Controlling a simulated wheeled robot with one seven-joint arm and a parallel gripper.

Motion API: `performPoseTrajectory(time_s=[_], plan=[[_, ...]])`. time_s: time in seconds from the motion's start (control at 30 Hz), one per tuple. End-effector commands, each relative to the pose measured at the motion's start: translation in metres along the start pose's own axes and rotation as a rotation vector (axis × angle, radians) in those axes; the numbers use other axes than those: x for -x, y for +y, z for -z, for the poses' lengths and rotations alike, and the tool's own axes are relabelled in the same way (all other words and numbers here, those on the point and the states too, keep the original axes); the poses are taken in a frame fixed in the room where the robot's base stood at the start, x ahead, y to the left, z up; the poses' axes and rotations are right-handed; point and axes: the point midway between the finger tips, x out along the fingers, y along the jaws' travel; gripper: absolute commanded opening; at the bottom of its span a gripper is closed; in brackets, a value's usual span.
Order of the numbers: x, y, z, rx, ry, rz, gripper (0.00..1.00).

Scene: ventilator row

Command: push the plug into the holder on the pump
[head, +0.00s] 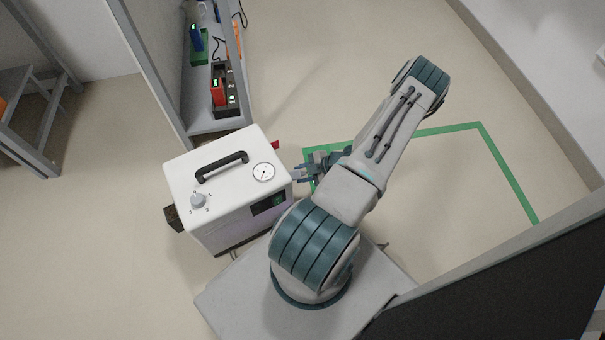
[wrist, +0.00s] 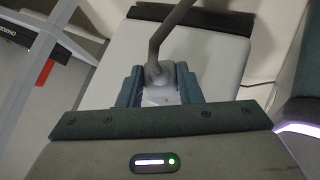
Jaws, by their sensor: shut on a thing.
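The pump (head: 225,185) is a white box with a black handle, a round gauge and a knob. My gripper (head: 303,172) is at its right side in the head view, its fingers close to the box. In the wrist view my gripper (wrist: 160,92) is shut on the plug (wrist: 158,96), a light grey piece with a thick grey cable (wrist: 165,38) rising from it. A pale panel (wrist: 215,58), probably the pump's side, lies beyond the fingers. I cannot make out the holder, nor tell whether the plug touches the pump.
A grey shelf rack (head: 150,70) stands behind the pump, holding a red device (head: 218,92) and a green-based blue device (head: 197,42). A red piece (head: 275,146) shows at the pump's back edge. Green tape (head: 430,131) marks open floor to the right.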

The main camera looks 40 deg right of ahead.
Motion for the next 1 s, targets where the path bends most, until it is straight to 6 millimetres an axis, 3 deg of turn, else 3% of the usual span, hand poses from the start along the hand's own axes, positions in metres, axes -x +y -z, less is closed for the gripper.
performPoseTrajectory(time_s=[1.0], plan=[[0.007,0.007,-0.016,0.163,0.149,0.172,0.0]])
